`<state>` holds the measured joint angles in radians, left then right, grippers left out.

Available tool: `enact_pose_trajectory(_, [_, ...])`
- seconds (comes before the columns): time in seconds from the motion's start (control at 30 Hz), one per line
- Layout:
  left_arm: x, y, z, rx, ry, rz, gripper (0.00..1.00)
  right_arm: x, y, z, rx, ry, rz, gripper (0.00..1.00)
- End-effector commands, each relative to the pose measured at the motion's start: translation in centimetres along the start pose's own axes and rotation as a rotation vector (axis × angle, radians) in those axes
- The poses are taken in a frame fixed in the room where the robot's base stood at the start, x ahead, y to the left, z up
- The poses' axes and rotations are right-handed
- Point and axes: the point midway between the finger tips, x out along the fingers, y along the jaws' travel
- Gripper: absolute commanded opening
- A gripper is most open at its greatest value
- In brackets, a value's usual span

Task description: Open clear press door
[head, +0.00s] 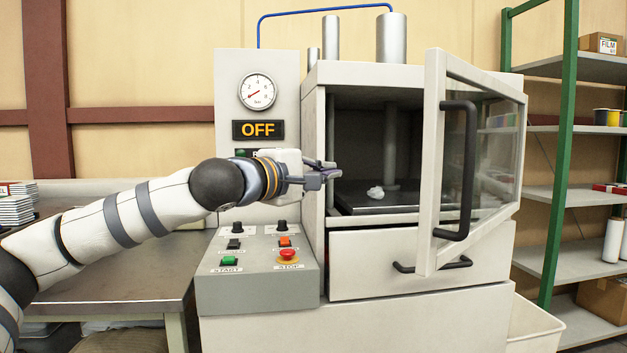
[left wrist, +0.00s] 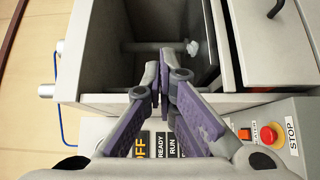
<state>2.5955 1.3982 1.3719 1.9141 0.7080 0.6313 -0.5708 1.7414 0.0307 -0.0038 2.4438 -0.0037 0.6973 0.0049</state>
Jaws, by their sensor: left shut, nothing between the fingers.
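The clear press door (head: 480,150) stands swung open on the right side of the press, with its black handle (head: 458,170) facing forward. The press chamber (head: 365,130) is uncovered, and a small white lump (head: 375,192) lies on its dark plate (head: 400,205); the lump also shows in the left wrist view (left wrist: 192,47). My left gripper (head: 338,172) is shut and empty at the left edge of the chamber opening, apart from the door and handle. Its closed fingers (left wrist: 165,65) point toward the chamber in the left wrist view. My right gripper is not in view.
A control box (head: 258,290) with a green START button (head: 229,261) and red STOP button (head: 288,255) is below my left arm. The panel display (head: 258,130) reads OFF. A drawer with a black handle (head: 433,265) is under the chamber. Green-framed shelves (head: 560,150) stand at right.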

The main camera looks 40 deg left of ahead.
Motion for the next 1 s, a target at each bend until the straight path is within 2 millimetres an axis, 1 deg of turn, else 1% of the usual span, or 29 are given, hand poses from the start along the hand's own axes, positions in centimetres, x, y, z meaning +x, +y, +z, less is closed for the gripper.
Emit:
enact_pose_trajectory(0.03, [1.2,-0.3,0.1,0.001,-0.001,-0.004,0.00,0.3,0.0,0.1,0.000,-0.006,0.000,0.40])
enact_pose_trajectory(0.13, [3.3,-0.2,0.1,0.001,-0.001,-0.003,0.00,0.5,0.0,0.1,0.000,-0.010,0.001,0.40])
enact_pose_trajectory(0.2, [2.7,-0.3,1.5,0.002,-0.007,-0.002,0.00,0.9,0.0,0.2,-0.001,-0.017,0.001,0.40])
enact_pose_trajectory(0.33, [2.1,-0.2,3.0,0.002,-0.004,-0.001,0.00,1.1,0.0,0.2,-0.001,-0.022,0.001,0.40])
enact_pose_trajectory(0.5, [1.7,0.0,3.8,0.000,-0.002,0.000,0.00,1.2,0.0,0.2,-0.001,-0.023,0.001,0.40])
enact_pose_trajectory(0.83, [1.7,0.0,4.0,0.001,-0.001,0.000,0.00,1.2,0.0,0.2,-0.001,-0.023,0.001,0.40])
enact_pose_trajectory(0.97, [1.8,0.1,5.3,0.003,0.001,0.001,0.00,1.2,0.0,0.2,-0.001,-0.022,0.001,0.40])
enact_pose_trajectory(1.0, [1.9,0.1,6.2,0.005,0.002,0.001,0.00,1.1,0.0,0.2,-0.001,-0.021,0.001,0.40])
